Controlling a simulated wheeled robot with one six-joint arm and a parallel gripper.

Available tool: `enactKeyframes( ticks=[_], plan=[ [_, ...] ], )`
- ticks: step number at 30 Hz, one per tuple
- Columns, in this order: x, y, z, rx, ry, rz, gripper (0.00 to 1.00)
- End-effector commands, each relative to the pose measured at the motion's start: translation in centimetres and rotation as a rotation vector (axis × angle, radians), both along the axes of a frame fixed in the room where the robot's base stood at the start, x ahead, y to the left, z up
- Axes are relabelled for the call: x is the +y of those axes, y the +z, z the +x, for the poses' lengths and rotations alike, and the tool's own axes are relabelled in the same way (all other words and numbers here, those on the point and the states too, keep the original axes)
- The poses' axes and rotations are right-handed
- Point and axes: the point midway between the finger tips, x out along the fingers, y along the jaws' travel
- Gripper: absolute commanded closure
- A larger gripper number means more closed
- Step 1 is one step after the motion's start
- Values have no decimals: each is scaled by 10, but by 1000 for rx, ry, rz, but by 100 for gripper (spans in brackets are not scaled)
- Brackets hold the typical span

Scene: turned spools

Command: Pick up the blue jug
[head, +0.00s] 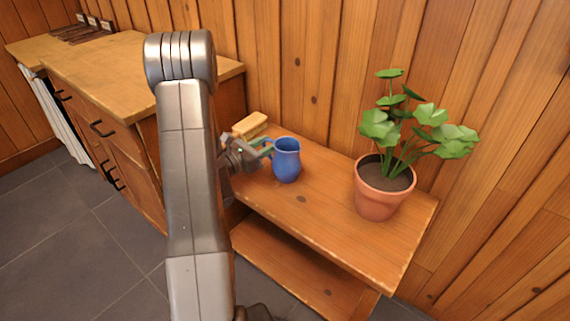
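The blue jug (287,161) stands upright on the low wooden shelf unit's top, with its handle on the left side. My gripper (266,147) reaches in from the left, and its fingertips are at the jug's handle. The fingers are small here and partly overlap the handle, so I cannot tell whether they are closed on it or only around or beside it. My arm covers part of the view to the left of the jug.
A potted plant (383,190) in a terracotta pot stands right of the jug. A yellowish block (250,125) lies behind my gripper. The shelf top (318,205) is clear in front of the jug. A wooden cabinet (100,70) stands at left, and a plank wall rises behind.

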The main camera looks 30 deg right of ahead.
Motion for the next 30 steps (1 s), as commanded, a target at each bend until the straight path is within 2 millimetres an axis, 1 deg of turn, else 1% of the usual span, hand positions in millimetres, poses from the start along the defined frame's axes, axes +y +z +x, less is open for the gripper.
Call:
enactKeyframes(
  ticks=[1,3,10,11,12,16,30],
  plan=[
    [-6,0,1,0,-1,-1,65],
    [-10,0,2,0,-1,-1,65],
    [-11,0,3,0,1,0,65],
    [-11,0,3,0,1,0,67],
    [-11,0,3,0,1,0,75],
    [-11,0,3,0,1,0,100],
    [-11,2,3,-1,1,-1,100]
  ],
)
